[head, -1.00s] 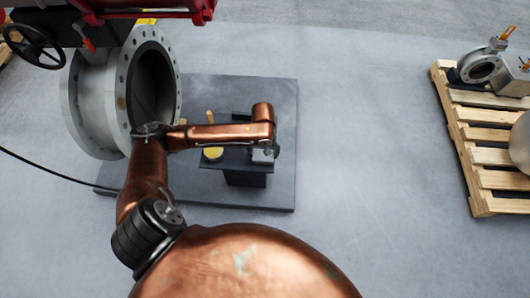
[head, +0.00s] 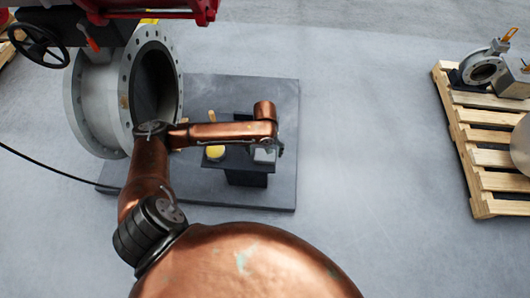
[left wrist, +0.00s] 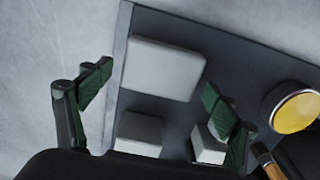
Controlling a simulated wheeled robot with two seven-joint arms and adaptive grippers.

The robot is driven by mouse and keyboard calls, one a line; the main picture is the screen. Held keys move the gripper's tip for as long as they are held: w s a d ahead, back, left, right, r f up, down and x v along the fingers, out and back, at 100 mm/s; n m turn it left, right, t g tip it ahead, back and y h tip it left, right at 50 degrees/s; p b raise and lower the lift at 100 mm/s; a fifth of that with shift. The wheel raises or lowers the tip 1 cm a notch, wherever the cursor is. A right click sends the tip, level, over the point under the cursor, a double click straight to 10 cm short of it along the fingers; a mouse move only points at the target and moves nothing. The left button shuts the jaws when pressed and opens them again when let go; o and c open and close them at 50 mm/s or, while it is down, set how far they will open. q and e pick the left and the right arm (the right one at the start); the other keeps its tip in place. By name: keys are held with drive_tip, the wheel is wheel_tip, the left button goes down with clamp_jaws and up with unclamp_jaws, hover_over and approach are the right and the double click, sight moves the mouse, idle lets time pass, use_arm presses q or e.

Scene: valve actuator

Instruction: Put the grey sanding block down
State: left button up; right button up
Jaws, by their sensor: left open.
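A light grey block with rounded corners (left wrist: 164,68) appears to lie flat on the dark stand top (left wrist: 240,72), near its edge, in the left wrist view. My left gripper (left wrist: 157,92) is open, its green-padded fingers spread wide on either side of this block, with visible gaps. In the head view a grey block (head: 264,155) shows at the stand's right end, beside my left gripper (head: 274,149), which is mostly hidden by its own arm. My right gripper is not in view.
Two smaller grey blocks (left wrist: 139,132) (left wrist: 208,146) lie nearby. A yellow round pad (left wrist: 294,109) and a wooden handle (left wrist: 266,158) are at the right. A large flanged valve body (head: 97,105) stands left of the stand. A pallet (head: 490,179) is far right.

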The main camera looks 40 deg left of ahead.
use_arm(q)
wheel_tip(320, 180, up, 11)
drive_tip(key=p, duration=0.4)
drive_tip(key=shift+r, duration=0.15)
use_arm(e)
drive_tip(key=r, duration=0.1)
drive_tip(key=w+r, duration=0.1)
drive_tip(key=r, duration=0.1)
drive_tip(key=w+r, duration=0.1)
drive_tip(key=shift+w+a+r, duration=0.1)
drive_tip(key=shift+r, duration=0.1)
use_arm(q)
drive_tip(key=shift+d, duration=0.1)
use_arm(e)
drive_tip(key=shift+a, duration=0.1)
